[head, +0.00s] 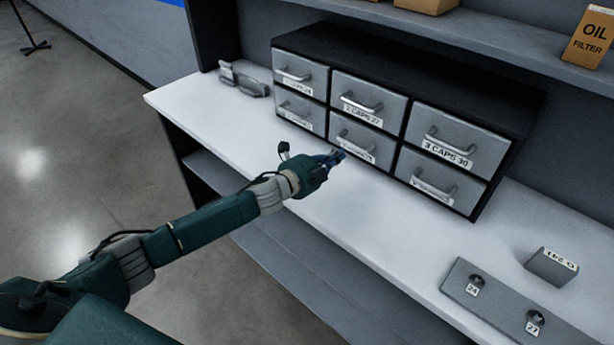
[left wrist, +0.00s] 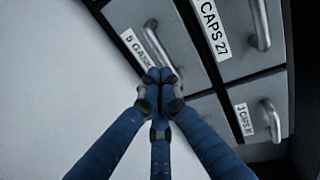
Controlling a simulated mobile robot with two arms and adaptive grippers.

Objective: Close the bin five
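Bin five (head: 366,127) is the lower middle drawer of a grey six-drawer cabinet with a black frame. Its front looks about level with its neighbours; any small gap is too fine to tell. In the left wrist view its front (left wrist: 122,14) shows a "5 GASK..." label and a bar handle, partly hidden by my fingers. My left gripper (head: 341,155) is just in front of bin five, low by its label. In the left wrist view the blue fingers of the gripper (left wrist: 160,76) meet at the tips, empty, close to the handle. I cannot tell whether they touch. My right gripper is not in view.
The cabinet (head: 440,85) stands on a white bench (head: 330,215). A grey bracket-like part (head: 245,78) lies left of it. An oil filter box (head: 590,38) sits on the shelf above.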

